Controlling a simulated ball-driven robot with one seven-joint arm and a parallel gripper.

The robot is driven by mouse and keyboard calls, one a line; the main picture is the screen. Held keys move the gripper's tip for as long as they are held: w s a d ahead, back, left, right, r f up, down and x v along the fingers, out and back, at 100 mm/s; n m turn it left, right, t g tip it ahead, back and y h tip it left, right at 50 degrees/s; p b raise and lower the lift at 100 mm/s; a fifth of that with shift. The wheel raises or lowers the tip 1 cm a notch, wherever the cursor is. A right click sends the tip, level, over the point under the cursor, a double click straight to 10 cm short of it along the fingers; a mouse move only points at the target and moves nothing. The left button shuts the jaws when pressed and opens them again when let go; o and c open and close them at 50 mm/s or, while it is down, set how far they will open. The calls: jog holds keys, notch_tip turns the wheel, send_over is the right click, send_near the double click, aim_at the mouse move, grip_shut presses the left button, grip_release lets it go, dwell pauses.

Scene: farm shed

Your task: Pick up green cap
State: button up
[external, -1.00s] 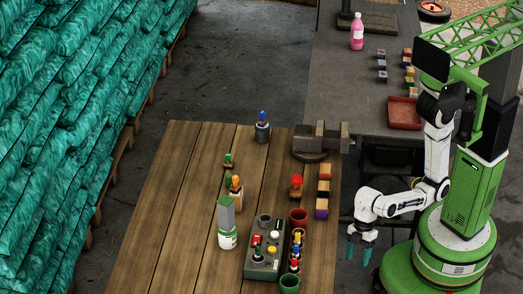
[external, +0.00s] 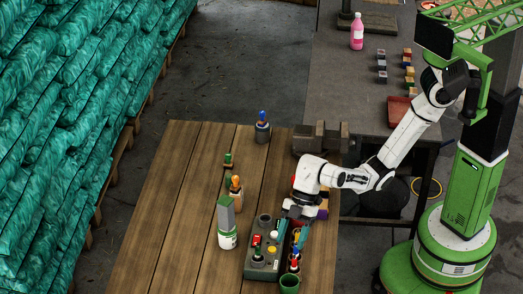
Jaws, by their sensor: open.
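I cannot tell for sure which thing is the green cap. A small green-topped piece (external: 228,159) stands on the wooden table, left of my gripper. A grey control box (external: 262,268) holds red, yellow and pale round tops, and a small greenish spot on its left side is too small to make out. My gripper (external: 292,237) is open and points down over the right part of the grey box and the row of small coloured-top pieces beside it. Its teal fingers are apart, with nothing seen held. My wrist hides the red cup and most of the coloured blocks.
A white and green bottle (external: 227,239) and an orange-topped piece (external: 235,184) stand left of the box. A green cup (external: 289,284) is at the front. A blue-topped holder (external: 262,128) and a vise (external: 322,138) are at the back. The table's left side is clear.

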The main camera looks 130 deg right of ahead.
jog(key=s+d+m+h+b, duration=0.1)
jog(key=s+d+m, duration=0.1)
jog(key=d, duration=0.9)
jog(key=s+d+r+m+g+h, duration=0.1)
jog(key=s+d+m+h, duration=0.1)
jog(key=d, duration=0.8)
jog(key=s+d+r+m+h+b, duration=0.1)
jog(key=d+m, duration=0.3)
jog(key=d, duration=0.7)
jog(key=shift+s+d+g+h+b, duration=0.3)
jog(key=shift+s+h+b, duration=0.05)
jog(key=shift+s+h, duration=0.15)
jog(key=m+g+b, duration=0.1)
jog(key=m+b, duration=0.1)
jog(key=m, duration=0.1)
send_near(230, 175)
jog(key=shift+m+h, duration=0.3)
jog(key=x, duration=0.5)
jog(key=shift+w+a+f+p, duration=0.1)
jog(key=shift+w+f+p, duration=0.05)
jog(key=shift+f+p, duration=0.2)
jog(key=shift+p+x, duration=0.45)
jog(key=shift+x, duration=2.4)
jog(key=shift+a+f, duration=0.1)
jog(key=shift+a, duration=0.1)
grip_shut()
